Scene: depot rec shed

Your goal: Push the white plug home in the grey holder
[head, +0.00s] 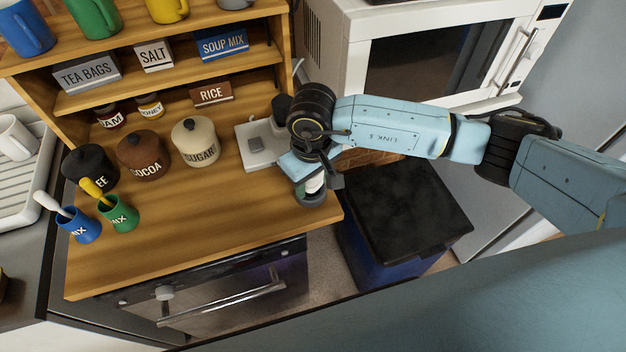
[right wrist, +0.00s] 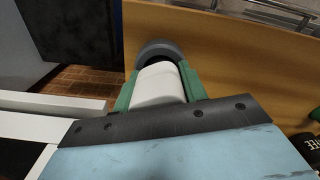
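The white plug (head: 315,184) is at the front right corner of the wooden counter, under my right gripper (head: 316,178). In the right wrist view the plug (right wrist: 158,84) lies between the two green fingers of my right gripper (right wrist: 158,92), which appear closed against its sides. The grey holder (head: 311,200) is a dark round piece at the plug's lower end. In the right wrist view the holder's curved rim (right wrist: 158,47) arches around the plug's far end. How deep the plug sits is hidden. My left gripper is not in view.
A white plate (head: 257,157) with a grey block lies just left of my right wrist. Sugar (head: 196,143), cocoa (head: 143,155) and coffee jars stand further left. Beyond the counter's right edge is a black-topped blue bin (head: 405,215). The front middle of the counter (head: 215,215) is clear.

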